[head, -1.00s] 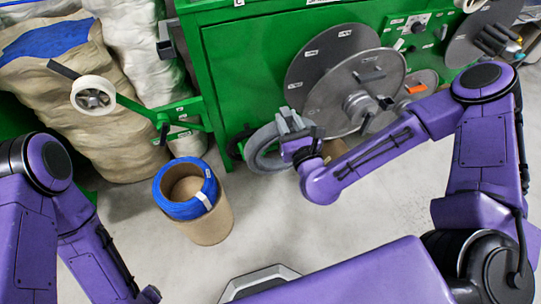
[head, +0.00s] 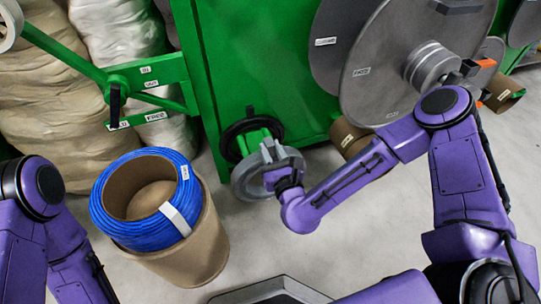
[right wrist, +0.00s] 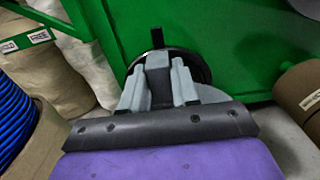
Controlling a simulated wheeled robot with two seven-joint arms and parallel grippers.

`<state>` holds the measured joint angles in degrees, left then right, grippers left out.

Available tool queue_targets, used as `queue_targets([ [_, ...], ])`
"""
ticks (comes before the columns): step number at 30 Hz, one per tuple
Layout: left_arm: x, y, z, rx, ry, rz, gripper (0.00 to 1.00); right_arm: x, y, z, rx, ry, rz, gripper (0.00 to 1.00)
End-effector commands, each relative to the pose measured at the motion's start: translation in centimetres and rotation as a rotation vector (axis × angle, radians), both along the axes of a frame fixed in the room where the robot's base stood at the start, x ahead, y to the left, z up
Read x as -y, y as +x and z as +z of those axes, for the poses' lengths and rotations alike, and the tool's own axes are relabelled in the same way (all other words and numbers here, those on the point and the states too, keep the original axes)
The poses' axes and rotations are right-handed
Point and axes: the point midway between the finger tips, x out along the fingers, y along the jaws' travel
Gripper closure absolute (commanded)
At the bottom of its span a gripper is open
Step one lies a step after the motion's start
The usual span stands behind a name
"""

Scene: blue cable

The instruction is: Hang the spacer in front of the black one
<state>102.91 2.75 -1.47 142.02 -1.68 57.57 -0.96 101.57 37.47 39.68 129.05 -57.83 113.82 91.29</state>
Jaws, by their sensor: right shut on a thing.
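The grey ring-shaped spacer (head: 243,184) is in my right gripper (head: 280,168), which is shut on it. It is at the lower front of the green cabinet. The black ring (head: 233,133) hangs against the cabinet at a green holder (head: 258,139), just behind and above the grey spacer. In the right wrist view the grey fingers (right wrist: 157,90) cover much of the spacer (right wrist: 211,95). The black ring (right wrist: 200,64) shows behind them with a dark upright piece (right wrist: 157,38). I cannot tell whether the spacer touches the holder. My left gripper is out of view.
The green cabinet (head: 235,60) carries large grey discs (head: 385,75) at upper right. A brown drum (head: 205,250) with a blue cable coil (head: 115,215) stands left. A green crank arm (head: 60,45) juts out above it. A brown tube (head: 350,140) lies right. Floor is bare in front.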

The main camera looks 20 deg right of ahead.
Motion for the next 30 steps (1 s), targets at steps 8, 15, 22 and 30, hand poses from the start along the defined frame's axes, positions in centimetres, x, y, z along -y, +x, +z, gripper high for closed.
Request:
queue_targets([
  [8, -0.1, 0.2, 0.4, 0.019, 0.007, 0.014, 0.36, -0.7, 2.0, 0.3, 0.003, 0.0, 0.011, 1.0],
  [15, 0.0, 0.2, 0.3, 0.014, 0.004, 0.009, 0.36, -0.6, 3.7, 0.2, 0.003, -0.001, 0.009, 1.0],
  [22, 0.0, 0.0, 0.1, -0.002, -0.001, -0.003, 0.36, -0.6, 5.3, 0.2, 0.002, 0.0, 0.008, 1.0],
  [30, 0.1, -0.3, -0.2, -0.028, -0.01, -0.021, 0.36, -0.6, 6.8, 0.2, 0.002, 0.0, 0.007, 1.0],
])
